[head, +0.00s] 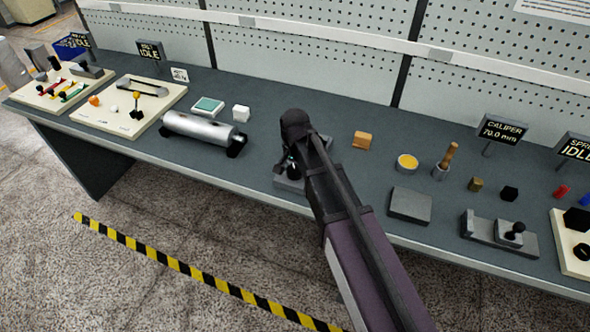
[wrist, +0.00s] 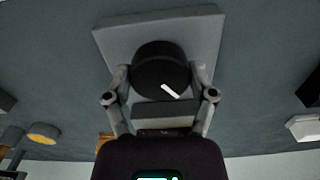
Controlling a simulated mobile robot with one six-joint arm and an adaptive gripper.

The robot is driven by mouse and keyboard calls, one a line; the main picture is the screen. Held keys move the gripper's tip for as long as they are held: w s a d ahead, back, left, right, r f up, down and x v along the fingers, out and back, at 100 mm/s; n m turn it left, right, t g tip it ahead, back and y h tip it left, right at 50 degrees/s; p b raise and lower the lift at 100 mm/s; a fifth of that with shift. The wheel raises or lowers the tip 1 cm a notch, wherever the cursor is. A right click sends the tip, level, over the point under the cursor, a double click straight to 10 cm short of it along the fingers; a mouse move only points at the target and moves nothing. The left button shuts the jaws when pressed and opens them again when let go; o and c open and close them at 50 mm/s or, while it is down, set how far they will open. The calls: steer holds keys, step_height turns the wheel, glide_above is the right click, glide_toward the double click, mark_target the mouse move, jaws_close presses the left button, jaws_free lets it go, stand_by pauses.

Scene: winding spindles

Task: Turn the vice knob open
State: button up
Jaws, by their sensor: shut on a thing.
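The vice knob (wrist: 160,66) is a round black knob with a white mark on its face, seen in the wrist view on a grey base (wrist: 115,38). The white mark slants down to the right. My gripper (wrist: 160,78) has one finger on each side of the knob and is shut on it. A grey block lies just below the knob in that view. In the head view, my gripper (head: 292,165) is over the grey base (head: 287,184) near the bench's front edge. My arm hides most of the vice there.
Right of my arm are an orange block (head: 362,140), a yellow-topped cup (head: 406,163), a grey plate (head: 410,204) and a grey fixture with a black knob (head: 513,232).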

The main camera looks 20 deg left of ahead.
steer(key=n, duration=1.4)
steer(key=shift+n, duration=0.3)
steer(key=n, duration=0.3)
steer(key=shift+n, duration=0.3)
steer(key=n, duration=0.3)
steer(key=shift+n, duration=0.3)
steer(key=n, duration=0.3)
steer(key=shift+n, duration=2.1)
